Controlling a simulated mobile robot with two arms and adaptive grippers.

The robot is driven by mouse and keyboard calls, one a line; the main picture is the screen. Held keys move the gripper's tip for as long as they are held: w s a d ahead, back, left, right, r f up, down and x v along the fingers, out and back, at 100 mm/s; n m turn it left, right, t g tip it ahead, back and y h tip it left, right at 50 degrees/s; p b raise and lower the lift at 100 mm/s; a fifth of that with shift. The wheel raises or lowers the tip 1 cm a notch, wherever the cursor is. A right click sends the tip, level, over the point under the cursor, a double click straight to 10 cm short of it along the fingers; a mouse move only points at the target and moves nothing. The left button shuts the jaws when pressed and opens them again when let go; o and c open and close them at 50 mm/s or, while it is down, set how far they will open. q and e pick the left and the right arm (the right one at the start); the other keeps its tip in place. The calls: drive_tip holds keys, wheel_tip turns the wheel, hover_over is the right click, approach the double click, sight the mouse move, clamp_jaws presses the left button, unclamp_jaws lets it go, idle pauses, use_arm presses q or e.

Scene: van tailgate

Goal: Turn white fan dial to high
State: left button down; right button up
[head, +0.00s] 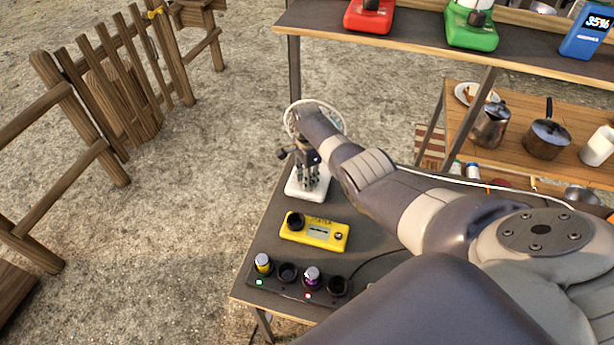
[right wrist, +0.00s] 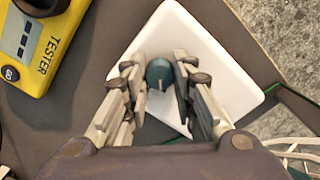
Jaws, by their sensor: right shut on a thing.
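The white fan stands on the dark bench, its square white base (head: 296,187) partly under my right gripper (head: 309,172) and its round wire cage (head: 290,122) behind my arm. In the right wrist view the base (right wrist: 181,35) lies below the fingers, and part of the cage (right wrist: 300,157) shows at lower right. The dial is a round teal knob (right wrist: 159,71) with a light pointer mark. My right gripper (right wrist: 158,84) points down, shut on the dial with a finger on either side. The dial's setting labels cannot be read. My left gripper is not in view.
A yellow tester (head: 315,232) lies on the bench in front of the fan. A dark charger strip (head: 297,288) with several round sockets is at the near edge. A shelf above holds red (head: 369,16), green (head: 471,27) and blue (head: 586,31) devices.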

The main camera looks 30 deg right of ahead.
idle(0.3)
drive_tip(key=o, duration=1.1)
drive_tip(key=shift+r, duration=0.1)
wheel_tip(320, 180, up, 12)
drive_tip(key=shift+f, duration=0.1)
